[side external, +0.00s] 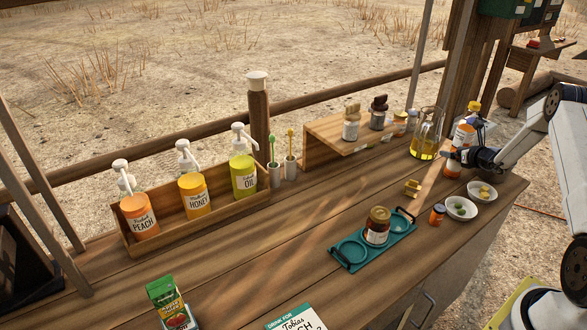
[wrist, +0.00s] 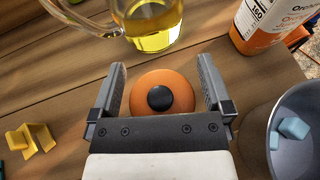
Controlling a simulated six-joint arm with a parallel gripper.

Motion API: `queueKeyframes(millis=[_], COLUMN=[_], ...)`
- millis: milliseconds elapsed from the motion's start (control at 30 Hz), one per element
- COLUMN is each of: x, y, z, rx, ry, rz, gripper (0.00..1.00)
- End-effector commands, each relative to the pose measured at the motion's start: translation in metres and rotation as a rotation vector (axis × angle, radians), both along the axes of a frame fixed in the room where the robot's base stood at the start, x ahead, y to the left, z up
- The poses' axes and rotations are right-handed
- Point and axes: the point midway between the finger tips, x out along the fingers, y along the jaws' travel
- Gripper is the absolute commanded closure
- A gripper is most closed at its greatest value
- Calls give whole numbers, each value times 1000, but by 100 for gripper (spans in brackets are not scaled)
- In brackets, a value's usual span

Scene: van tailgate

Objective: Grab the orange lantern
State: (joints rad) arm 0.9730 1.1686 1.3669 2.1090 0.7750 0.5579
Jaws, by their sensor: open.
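The orange lantern (wrist: 152,84) shows from above in the wrist view as a round orange top with a black knob. It lies between the two fingers of my gripper (wrist: 160,88), which are open with a gap on each side. In the side view an orange part of it (side external: 453,170) shows below my gripper (side external: 458,155), at the right end of the wooden counter. My gripper hides much of it there. I cannot tell how far down the fingers reach.
A glass jug of yellow liquid (side external: 425,140) stands close behind the lantern. An orange-labelled bottle (wrist: 270,22) is at upper right in the wrist view, and a grey container with blue cubes (wrist: 305,100) is at right. A yellow holder (side external: 412,187) and small bowls (side external: 461,208) are nearby.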

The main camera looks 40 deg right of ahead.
Motion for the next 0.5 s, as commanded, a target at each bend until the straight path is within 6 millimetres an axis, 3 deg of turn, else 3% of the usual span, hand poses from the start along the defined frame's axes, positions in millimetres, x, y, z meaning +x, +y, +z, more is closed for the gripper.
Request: queueKeyframes(millis=[333, 500], x=[0, 0], y=[0, 0], z=[0, 0], rx=[0, 0], ry=[0, 0], rz=[0, 0], gripper=[3, 57])
